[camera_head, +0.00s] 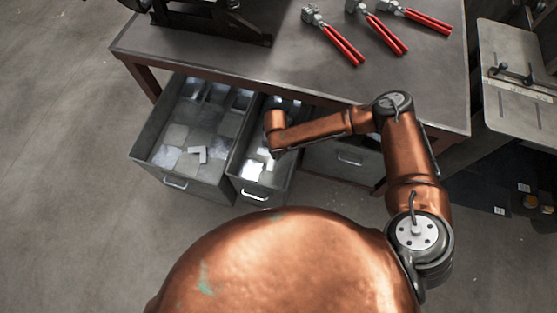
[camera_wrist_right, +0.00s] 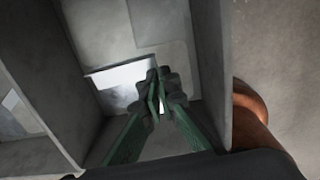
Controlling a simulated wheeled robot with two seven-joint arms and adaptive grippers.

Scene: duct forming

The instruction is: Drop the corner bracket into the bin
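A pale L-shaped piece that looks like the corner bracket (camera_head: 203,152) lies on the floor of the open left drawer bin (camera_head: 222,184) in the head view. My right arm reaches over the narrower open drawer (camera_head: 235,165) beside it; its fingers are hidden there by the wrist. In the right wrist view, the right gripper (camera_wrist_right: 162,90) points down between grey metal walls. Its green fingers have their dark tips together, and no piece shows between them. A bright pale patch (camera_wrist_right: 120,76) lies below the tips; I cannot tell whether it is a part or lit floor. My left gripper is out of view.
The grey workbench (camera_head: 270,65) stands above the drawers, with red-handled clamps (camera_head: 335,40) on top and a dark machine (camera_head: 215,18) at the left. A closed drawer (camera_head: 345,158) is to the right. Drawer walls (camera_wrist_right: 212,70) stand close around the right gripper.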

